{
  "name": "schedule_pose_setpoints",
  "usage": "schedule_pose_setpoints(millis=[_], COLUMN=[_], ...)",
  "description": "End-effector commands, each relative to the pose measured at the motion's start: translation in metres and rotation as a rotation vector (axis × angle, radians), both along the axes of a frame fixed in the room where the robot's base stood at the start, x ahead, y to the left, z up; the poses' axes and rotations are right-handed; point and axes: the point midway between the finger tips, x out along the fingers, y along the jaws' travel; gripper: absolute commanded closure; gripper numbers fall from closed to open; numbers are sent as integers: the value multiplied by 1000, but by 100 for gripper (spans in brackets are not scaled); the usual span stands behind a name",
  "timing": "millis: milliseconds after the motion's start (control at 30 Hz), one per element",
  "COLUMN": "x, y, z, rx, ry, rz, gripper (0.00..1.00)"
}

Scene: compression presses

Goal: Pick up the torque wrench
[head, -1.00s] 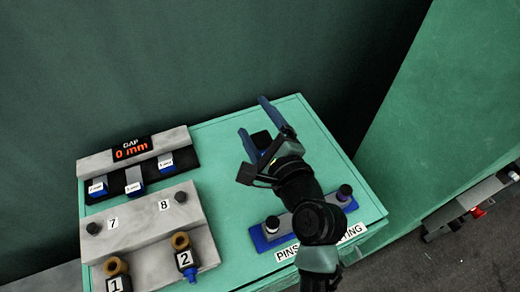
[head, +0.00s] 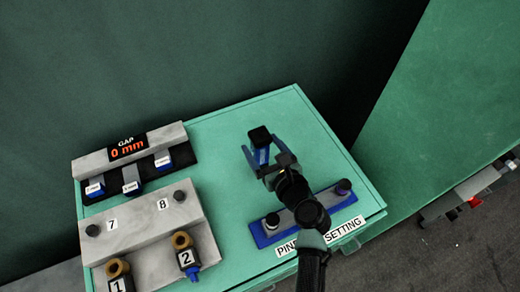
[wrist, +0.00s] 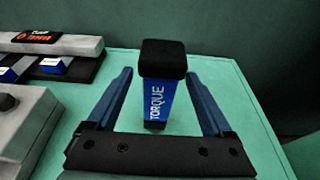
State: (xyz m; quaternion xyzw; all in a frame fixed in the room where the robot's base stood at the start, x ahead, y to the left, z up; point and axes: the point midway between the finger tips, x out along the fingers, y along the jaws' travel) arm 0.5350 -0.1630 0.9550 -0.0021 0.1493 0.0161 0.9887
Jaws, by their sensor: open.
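The torque wrench (wrist: 156,100) is a blue upright body marked "TORQUE" with a black block on top, seen in the wrist view between my two blue fingers. In the head view its black top (head: 260,136) shows just beyond my gripper (head: 258,158). In the wrist view my gripper (wrist: 157,97) is open, with one finger on each side of the wrench. A gap shows between the wrench and each finger.
A grey press block (head: 150,238) with numbered stations and a gap display (head: 128,147) stand on the left. The green tabletop (head: 226,130) is clear around the wrench.

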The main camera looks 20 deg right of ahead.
Motion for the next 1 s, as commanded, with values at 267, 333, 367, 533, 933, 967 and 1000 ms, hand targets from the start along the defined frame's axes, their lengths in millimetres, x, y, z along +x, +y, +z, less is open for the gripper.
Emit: schedule_pose_setpoints(millis=[267,333,367,533,933,967,1000], x=[35,41,43,46,45,45,45], y=[1,1,1,2,1,1,1], z=[-13,-15,-15,-17,-16,-16,-16], rx=[0,0,-1,-1,-1,-1,-1], ry=[-1,-1,-1,0,0,0,0], rz=[3,2,1,1,1,1,1], gripper=[15,15,15,15,65,71,78])
